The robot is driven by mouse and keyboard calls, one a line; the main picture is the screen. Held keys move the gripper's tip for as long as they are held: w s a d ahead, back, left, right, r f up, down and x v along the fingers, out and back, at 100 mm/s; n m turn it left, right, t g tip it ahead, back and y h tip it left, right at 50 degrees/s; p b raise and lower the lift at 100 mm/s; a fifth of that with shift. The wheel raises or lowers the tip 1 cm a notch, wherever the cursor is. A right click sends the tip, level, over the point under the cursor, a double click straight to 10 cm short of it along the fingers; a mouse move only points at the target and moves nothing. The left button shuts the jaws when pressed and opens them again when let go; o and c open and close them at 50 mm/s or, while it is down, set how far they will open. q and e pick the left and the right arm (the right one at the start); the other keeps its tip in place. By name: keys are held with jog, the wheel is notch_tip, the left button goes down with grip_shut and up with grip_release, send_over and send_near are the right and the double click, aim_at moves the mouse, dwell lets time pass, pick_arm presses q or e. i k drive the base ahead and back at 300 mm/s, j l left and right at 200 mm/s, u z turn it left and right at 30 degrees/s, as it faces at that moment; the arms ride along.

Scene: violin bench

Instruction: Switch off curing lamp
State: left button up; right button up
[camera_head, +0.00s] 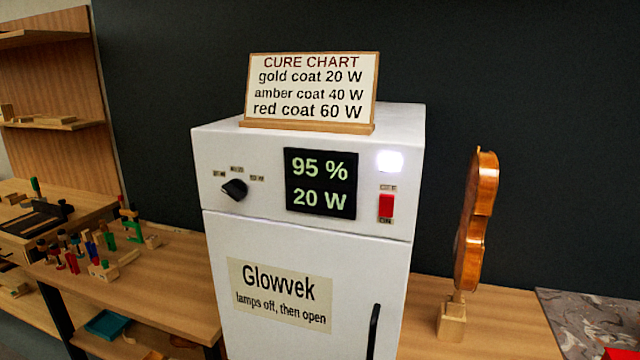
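A white curing cabinet (300,226) stands in the middle of the view, its door shut. On its top front panel is a black display (321,183) reading "95 %" and "20 W". Right of the display a small square light (389,161) glows white. Below the light is a red rocker switch (386,206) with small labels above and below it; the lower one seems to read "ON". A black knob (235,189) sits at the panel's left, with small labels around it. Neither of my grippers is in view.
A cure chart (311,88) stands on the cabinet. The door has a black handle (374,330) and a label (281,294) reading "Glowvek lamps off, then open". A violin body (475,222) stands on a wooden block at right. Small clamps and tools crowd the left bench (170,283).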

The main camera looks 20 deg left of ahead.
aim_at(387, 201)
jog(key=l+u, duration=0.65)
jog(key=l, duration=0.25)
jog(key=l+u, duration=0.35)
jog(key=k+l, duration=0.05)
jog(key=l, duration=0.05)
